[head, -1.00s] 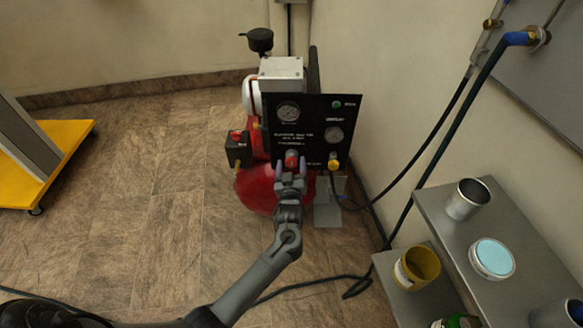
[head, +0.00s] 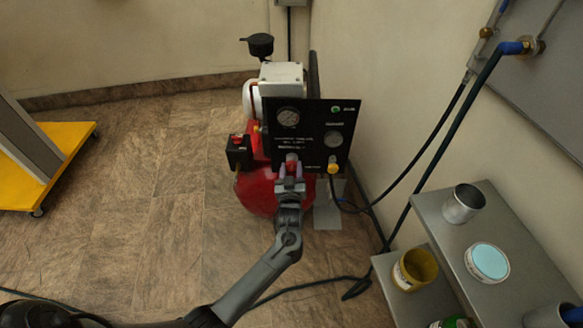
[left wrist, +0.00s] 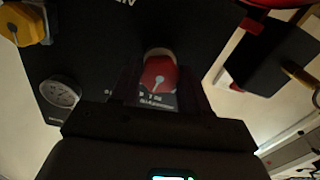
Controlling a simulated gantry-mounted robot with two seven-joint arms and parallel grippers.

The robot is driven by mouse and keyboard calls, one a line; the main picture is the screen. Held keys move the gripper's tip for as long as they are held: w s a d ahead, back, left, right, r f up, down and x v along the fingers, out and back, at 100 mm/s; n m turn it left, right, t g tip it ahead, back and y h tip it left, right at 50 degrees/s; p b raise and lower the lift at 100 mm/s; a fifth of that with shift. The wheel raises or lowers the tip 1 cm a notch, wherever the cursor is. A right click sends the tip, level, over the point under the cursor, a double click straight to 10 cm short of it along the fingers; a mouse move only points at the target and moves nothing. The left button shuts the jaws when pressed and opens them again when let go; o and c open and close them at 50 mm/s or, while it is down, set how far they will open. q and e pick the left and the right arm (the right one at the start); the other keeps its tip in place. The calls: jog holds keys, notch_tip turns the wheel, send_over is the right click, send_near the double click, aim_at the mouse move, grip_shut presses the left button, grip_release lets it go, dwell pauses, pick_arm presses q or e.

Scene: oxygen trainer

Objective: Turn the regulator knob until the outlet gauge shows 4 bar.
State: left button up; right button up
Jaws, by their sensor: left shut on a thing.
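The red regulator knob (head: 292,158) is low on the black panel (head: 315,112) of the red compressor; it also shows in the left wrist view (left wrist: 158,74). My left gripper (head: 291,168) is shut on the knob, one finger on each side, partly hiding it in the head view. Two round gauges are on the panel: one at upper left (head: 288,117) and one at right (head: 333,139). The right gauge also shows in the left wrist view (left wrist: 60,93). Their needles and labels are too small or blurred to read. My right gripper is not in view.
A yellow-and-brass fitting (head: 333,166) with a black hose sits right of the knob. A red-topped switch box (head: 238,150) is at left. Grey shelves (head: 432,212) with cans stand at right. A yellow cart (head: 66,142) is far left; the floor between is clear.

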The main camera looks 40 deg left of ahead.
pick_arm(q)
jog(key=m+p, duration=0.4)
jog(key=shift+r, duration=0.2)
jog(key=m+p, duration=0.1)
jog(key=m, duration=0.1)
jog(key=shift+f+m+p, duration=0.1)
jog(key=shift+m+p, duration=0.2)
jog(key=shift+f+m, duration=0.1)
jog(key=shift+m, duration=0.4)
jog(key=o, duration=1.1)
jog(key=shift+c, duration=0.2)
jog(key=shift+s+p, duration=0.1)
jog(key=shift+p, duration=0.25)
